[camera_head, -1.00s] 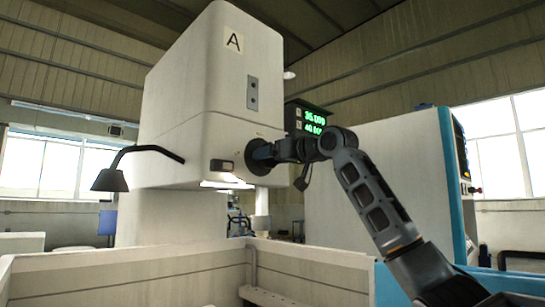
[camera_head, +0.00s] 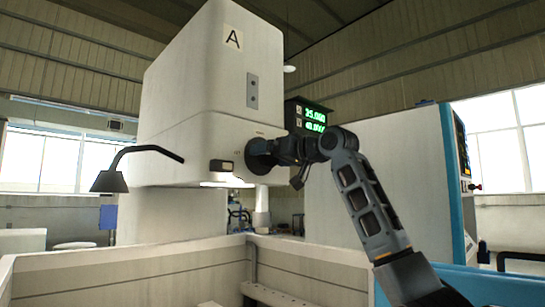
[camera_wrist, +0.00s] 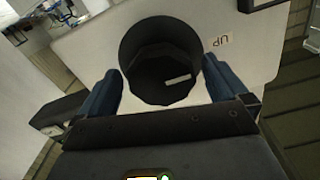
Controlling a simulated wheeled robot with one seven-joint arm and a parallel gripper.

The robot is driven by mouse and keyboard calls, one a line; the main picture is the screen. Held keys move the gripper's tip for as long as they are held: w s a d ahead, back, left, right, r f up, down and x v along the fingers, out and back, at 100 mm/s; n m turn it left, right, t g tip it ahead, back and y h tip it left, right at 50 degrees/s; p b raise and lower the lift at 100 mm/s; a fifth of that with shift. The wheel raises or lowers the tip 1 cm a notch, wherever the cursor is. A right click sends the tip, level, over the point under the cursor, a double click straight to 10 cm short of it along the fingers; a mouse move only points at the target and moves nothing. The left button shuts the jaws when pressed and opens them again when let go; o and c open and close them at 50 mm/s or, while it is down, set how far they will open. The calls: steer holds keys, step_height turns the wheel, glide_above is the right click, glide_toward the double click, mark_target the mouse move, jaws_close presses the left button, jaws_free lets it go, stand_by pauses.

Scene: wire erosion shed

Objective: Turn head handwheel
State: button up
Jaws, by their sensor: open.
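The head handwheel (camera_wrist: 160,50) is a dark round wheel on the front of the white machine head (camera_head: 190,130). In the wrist view it shows a pale bar-shaped mark on its dark face, and lettering reading "UP" appears upside down beside it. My gripper (camera_wrist: 163,95) is open, with one blue finger on each side of the wheel's near part. I cannot tell whether the fingers touch it. In the head view the handwheel (camera_head: 258,155) is partly hidden by my gripper.
A display with green digits (camera_head: 309,118) hangs behind my arm. A black lamp (camera_head: 110,181) sticks out at the left of the head. A white tank wall (camera_head: 130,265) runs below. A white and blue cabinet (camera_head: 385,170) stands at the right.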

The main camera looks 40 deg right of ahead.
steer(key=s+b, duration=0.1)
steer(key=s, duration=0.6)
steer(key=shift+s, duration=0.4)
steer(key=shift+d, duration=0.15)
